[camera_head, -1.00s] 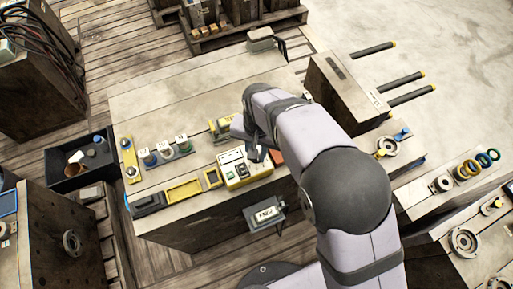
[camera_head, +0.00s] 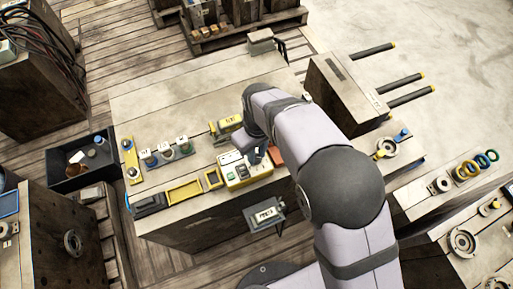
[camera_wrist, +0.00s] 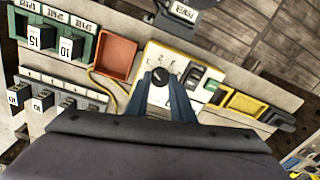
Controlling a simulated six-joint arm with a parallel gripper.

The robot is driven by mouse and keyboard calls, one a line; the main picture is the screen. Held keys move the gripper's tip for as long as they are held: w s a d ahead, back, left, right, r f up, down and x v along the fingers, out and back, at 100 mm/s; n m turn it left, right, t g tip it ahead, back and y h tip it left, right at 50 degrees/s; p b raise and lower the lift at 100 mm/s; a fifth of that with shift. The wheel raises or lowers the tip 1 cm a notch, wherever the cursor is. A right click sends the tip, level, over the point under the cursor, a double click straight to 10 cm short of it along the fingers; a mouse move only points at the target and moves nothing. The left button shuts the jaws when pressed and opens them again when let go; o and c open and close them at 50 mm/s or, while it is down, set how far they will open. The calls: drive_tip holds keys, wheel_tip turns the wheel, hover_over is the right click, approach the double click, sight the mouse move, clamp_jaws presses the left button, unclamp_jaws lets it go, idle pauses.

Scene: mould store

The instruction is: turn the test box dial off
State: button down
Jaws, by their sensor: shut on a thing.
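The test box (camera_head: 236,181) is a cream and yellow case near the front edge of the workbench, and it also fills the upper middle of the wrist view (camera_wrist: 187,58). Its round black dial (camera_wrist: 160,78) sits on a pale face with printed marks. My gripper (camera_wrist: 160,84) has its blue fingers shut on the dial, one at each side. In the head view my gripper (camera_head: 256,156) reaches the right part of the box, and the arm partly hides it. The dial's exact pointing cannot be read.
A red-orange tray (camera_wrist: 115,57) lies close beside the box. A dark rocker switch and a green button sit on the box's face. Yellow trays (camera_head: 184,191) stand to the left, and a labelled sign (camera_head: 265,215) is at the bench front.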

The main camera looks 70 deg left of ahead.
drive_tip(key=n, duration=0.4)
drive_tip(key=shift+a+r+n, duration=0.1)
drive_tip(key=shift+n, duration=1.9)
drive_tip(key=c, duration=1.5)
unclamp_jaws()
drive_tip(key=shift+c, duration=0.2)
drive_tip(key=shift+r+b, duration=0.75)
drive_tip(key=shift+r, duration=2.9)
